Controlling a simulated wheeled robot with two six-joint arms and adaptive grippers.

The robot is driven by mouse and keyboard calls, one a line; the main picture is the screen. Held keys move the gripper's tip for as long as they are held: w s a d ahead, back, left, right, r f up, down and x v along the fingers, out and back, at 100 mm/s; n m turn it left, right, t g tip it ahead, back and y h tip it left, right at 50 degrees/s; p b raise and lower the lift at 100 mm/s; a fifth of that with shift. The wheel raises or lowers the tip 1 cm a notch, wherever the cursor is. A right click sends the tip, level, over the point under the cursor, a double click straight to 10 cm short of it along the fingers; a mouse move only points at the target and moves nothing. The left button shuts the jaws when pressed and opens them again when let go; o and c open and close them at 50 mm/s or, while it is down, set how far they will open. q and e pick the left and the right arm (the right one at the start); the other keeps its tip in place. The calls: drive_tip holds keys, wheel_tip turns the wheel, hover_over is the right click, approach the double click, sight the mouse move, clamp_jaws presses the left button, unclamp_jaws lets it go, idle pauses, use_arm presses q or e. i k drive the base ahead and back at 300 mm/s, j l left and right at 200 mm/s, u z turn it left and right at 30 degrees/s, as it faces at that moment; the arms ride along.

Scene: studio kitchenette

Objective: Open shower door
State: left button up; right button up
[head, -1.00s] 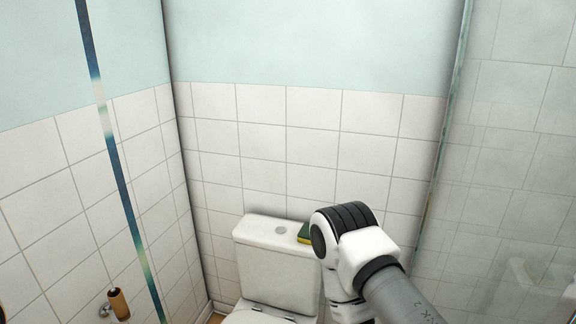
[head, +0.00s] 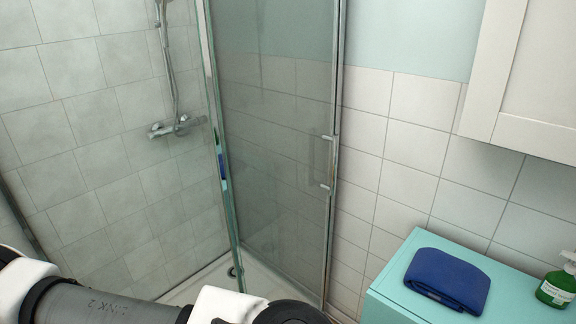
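The shower door (head: 290,110) is a tall clear glass panel with a chrome frame, in the middle of the head view. Its upright metal handle (head: 328,165) is near the panel's right edge, beside the tiled wall. The door looks closed or nearly so; I cannot tell for sure. A second glass panel meets it at a greenish upright edge (head: 226,190). One of my arms crosses the bottom left, below the shower, and its hand is out of the picture. Neither gripper shows.
Inside the shower are a mixer tap (head: 178,127) with a hose and a white tray (head: 200,285). At right stands a turquoise cabinet (head: 395,285) with a folded blue towel (head: 447,279) and a green soap bottle (head: 557,288). A pale wall cabinet (head: 525,85) hangs above.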

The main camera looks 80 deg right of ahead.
sight(334, 139)
drive_tip(key=l+z, duration=0.1)
drive_tip(key=z, duration=0.85)
drive_tip(key=l+z, duration=0.1)
drive_tip(key=z, duration=0.35)
drive_tip(key=i+z, duration=0.1)
drive_tip(key=z, duration=0.35)
drive_tip(key=l+z, duration=0.1)
drive_tip(key=z, duration=0.35)
drive_tip(key=i+z, duration=0.1)
drive_tip(key=z, duration=0.4)
